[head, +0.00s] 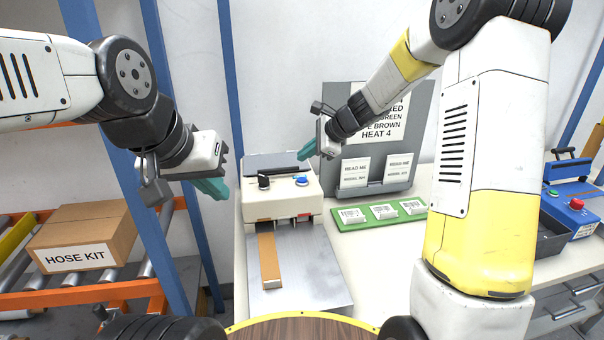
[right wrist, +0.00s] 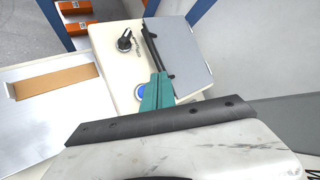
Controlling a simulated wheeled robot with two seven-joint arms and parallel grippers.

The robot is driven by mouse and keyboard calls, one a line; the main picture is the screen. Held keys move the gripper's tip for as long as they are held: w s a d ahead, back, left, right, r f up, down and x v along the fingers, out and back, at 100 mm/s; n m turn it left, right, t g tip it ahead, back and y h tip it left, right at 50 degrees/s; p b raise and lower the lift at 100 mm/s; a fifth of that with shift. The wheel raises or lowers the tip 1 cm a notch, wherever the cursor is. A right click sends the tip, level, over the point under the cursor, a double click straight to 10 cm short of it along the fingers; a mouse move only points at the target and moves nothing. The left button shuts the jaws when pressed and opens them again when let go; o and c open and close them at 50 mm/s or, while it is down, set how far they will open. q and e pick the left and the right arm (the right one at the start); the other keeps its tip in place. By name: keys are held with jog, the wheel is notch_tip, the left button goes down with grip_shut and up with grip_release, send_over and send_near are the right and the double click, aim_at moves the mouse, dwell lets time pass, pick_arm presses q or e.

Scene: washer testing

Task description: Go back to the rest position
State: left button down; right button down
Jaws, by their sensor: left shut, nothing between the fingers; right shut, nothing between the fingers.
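My left gripper (head: 212,188) is shut and empty, in the air to the left of the test machine. Its teal fingers point down and right. My right gripper (head: 307,151) is shut and empty, just above the right part of the machine's top. In the right wrist view its teal fingers (right wrist: 157,92) overlap the blue button (right wrist: 142,91); I cannot tell whether they touch it. The cream test machine (head: 283,205) has a black knob (head: 264,182) and a blue button (head: 301,181) on top. The knob (right wrist: 125,42) also shows in the right wrist view.
A brown strip (head: 268,262) lies on the metal plate (head: 305,270) in front of the machine. A green mat (head: 350,223) with several white cards is to the right. A grey sign board (head: 421,130) stands behind. A hose kit box (head: 85,237) sits on the left roller rack.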

jog(key=s+d+r+n+h, duration=0.1)
jog(key=s+d+r+n, duration=0.1)
jog(key=s+r+n, duration=0.45)
jog(key=s+d+r+n, duration=0.2)
jog(key=s+d+r, duration=0.1)
jog(key=s, duration=0.6)
jog(key=s+d+n+h, duration=0.2)
jog(key=s+d+n, duration=0.2)
jog(key=s, duration=0.4)
jog(key=s+d+n+h, duration=0.2)
jog(key=s+d+n, duration=0.2)
jog(key=s, duration=0.5)
jog(key=shift+d+r+t, duration=0.15)
jog(key=shift+d+t, duration=0.05)
jog(key=shift+t, duration=0.1)
